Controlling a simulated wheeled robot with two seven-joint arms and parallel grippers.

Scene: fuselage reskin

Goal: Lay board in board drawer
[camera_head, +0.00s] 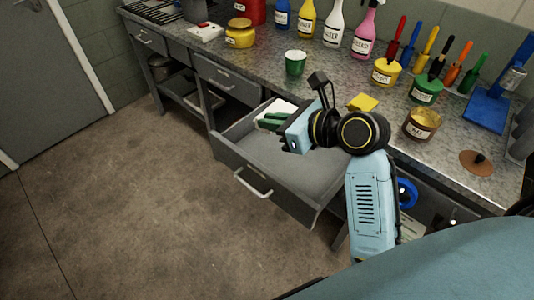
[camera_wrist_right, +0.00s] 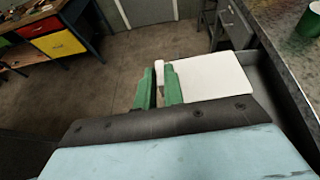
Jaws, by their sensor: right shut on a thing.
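My right gripper (camera_head: 268,121) has green fingers and reaches over the open grey drawer (camera_head: 272,187). It is shut on a white board (camera_head: 283,107), which shows over the drawer's back left part in the head view. In the right wrist view the green fingers (camera_wrist_right: 158,88) pinch the left end of the flat white board (camera_wrist_right: 215,78), and a grey drawer wall (camera_wrist_right: 266,92) shows at its right. I cannot tell whether the board touches the drawer floor. My gripper and wrist hide part of the board and drawer. My left gripper is not in view.
The speckled worktop (camera_head: 265,87) above carries a green cup (camera_head: 295,63), a yellow jar (camera_head: 240,33), spray bottles, paint pots and brushes. A yellow block (camera_head: 363,102) and a tin (camera_head: 422,123) stand near my right arm. The floor left of the drawer is clear.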

